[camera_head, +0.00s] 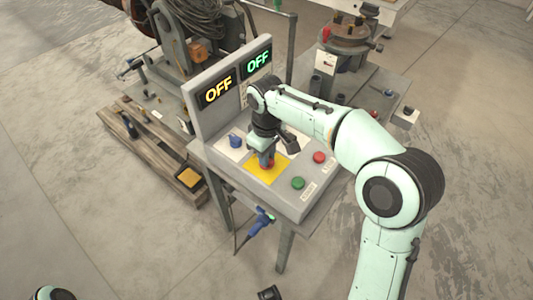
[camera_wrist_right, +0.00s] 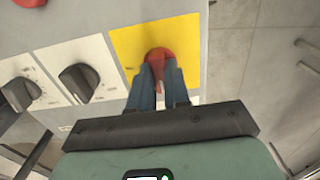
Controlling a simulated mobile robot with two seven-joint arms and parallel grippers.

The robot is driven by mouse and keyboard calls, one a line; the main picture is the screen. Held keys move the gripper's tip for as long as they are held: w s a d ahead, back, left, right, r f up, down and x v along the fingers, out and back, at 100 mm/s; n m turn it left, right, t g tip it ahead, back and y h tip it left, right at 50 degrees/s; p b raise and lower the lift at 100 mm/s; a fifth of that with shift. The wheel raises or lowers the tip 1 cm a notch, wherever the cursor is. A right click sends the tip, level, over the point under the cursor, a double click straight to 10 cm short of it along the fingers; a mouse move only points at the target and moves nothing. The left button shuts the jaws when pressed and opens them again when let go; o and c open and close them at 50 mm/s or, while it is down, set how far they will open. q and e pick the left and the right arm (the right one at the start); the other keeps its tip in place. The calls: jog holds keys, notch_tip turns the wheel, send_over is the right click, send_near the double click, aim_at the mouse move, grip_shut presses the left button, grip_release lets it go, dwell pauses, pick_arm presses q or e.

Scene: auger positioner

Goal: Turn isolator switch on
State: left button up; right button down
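The red isolator switch (camera_wrist_right: 160,57) sits on a yellow plate (camera_wrist_right: 126,47) on the sloped grey control panel. In the head view, the yellow plate (camera_head: 257,172) is partly covered by my right gripper (camera_head: 268,158), which points down at the switch. In the right wrist view, the two blue fingers of my right gripper (camera_wrist_right: 161,82) lie on both sides of the red handle, which fills the gap between them. Two displays read OFF, one yellow (camera_head: 218,91) and one green (camera_head: 258,62).
Black knobs (camera_wrist_right: 76,81) on white plates are beside the yellow plate. A blue knob (camera_head: 236,140), a red button (camera_head: 319,157) and a green button (camera_head: 298,183) are on the panel. A blue tool (camera_head: 262,217) hangs at its front. A wooden pallet (camera_head: 150,155) lies at left.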

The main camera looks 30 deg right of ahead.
jog(key=shift+m, duration=0.4)
jog(key=shift+r+m+p, duration=0.1)
jog(key=shift+m+p, duration=0.65)
jog(key=shift+m, duration=0.15)
jog(key=m+p, duration=0.1)
jog(key=m, duration=0.1)
jog(key=shift+m, duration=0.3)
jog(key=m+p, duration=0.1)
jog(key=m, duration=0.2)
jog(key=shift+m, duration=0.4)
jog(key=m+p, duration=0.1)
jog(key=m, duration=0.3)
jog(key=shift+m+p, duration=0.55)
jog(key=shift+m, duration=1.95)
jog(key=c, duration=1.1)
grip_release()
